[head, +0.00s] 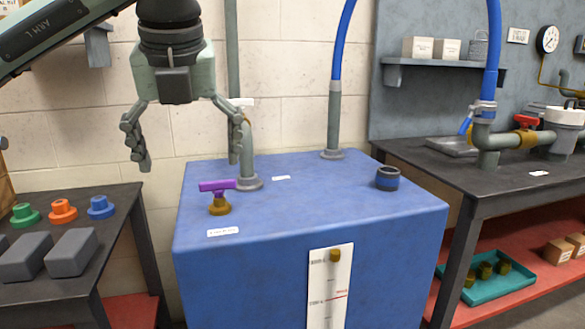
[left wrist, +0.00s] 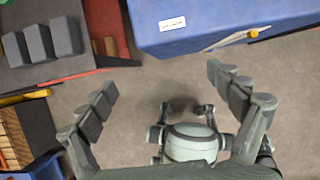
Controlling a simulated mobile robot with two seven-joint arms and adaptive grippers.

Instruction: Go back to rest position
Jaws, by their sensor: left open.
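My left gripper (head: 187,147) hangs from the arm that comes in from the upper left of the head view. It is open and empty, in the air near the left back of the blue tank (head: 300,232). Its fingers point down and are spread wide. In the left wrist view the open fingers (left wrist: 165,98) frame bare floor and part of my own body. The tank's edge also shows at the top right there (left wrist: 235,20). My right gripper does not show in either view.
A left bench has grey blocks (head: 72,254) and green, orange and blue flanged parts (head: 62,210). A right bench (head: 500,181) has a pipe with a red-handled valve (head: 527,122).

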